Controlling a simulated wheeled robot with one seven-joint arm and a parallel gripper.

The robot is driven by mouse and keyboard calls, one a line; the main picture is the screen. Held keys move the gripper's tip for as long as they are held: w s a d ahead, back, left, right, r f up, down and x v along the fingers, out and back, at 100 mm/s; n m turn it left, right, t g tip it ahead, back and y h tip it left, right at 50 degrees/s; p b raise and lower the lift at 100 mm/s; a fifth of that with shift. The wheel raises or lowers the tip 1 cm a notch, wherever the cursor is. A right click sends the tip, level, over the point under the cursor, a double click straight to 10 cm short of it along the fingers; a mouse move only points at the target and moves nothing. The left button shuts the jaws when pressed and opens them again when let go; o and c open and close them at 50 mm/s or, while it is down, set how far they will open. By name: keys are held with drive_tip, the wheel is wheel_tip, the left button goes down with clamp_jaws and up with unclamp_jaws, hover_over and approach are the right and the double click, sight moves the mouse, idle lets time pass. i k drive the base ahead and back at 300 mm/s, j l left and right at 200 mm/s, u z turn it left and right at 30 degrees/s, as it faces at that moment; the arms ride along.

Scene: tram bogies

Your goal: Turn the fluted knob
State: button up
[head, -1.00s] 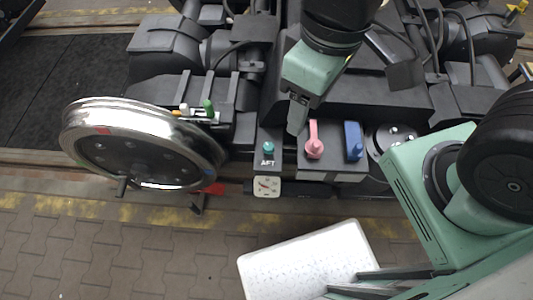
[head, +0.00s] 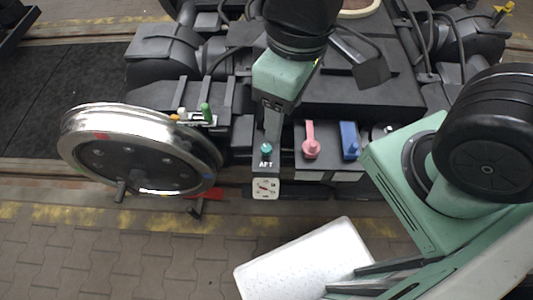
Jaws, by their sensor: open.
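The small teal knob (head: 266,149) sits on a dark block above the white letters AFT. It is the likely fluted knob, but its ridges are too small to make out. My gripper (head: 272,138) points down from above, with its fingertips just behind and slightly right of the knob. The gripper is open and empty. The gap between its fingers is hard to see from here, and I cannot tell whether a finger touches the knob.
A white dial gauge (head: 265,189) is below the knob. A pink lever (head: 310,148) and a blue lever (head: 349,141) stand to the right. A large metal wheel (head: 140,150) and a green peg (head: 206,112) are to the left. A white tray (head: 300,262) is in front.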

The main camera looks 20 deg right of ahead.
sight(265, 149)
drive_tip(key=k+j+z, duration=0.1)
drive_tip(key=j+z, duration=0.15)
drive_tip(key=z, duration=0.15)
drive_tip(key=k+j+z, duration=0.15)
drive_tip(key=z, duration=0.25)
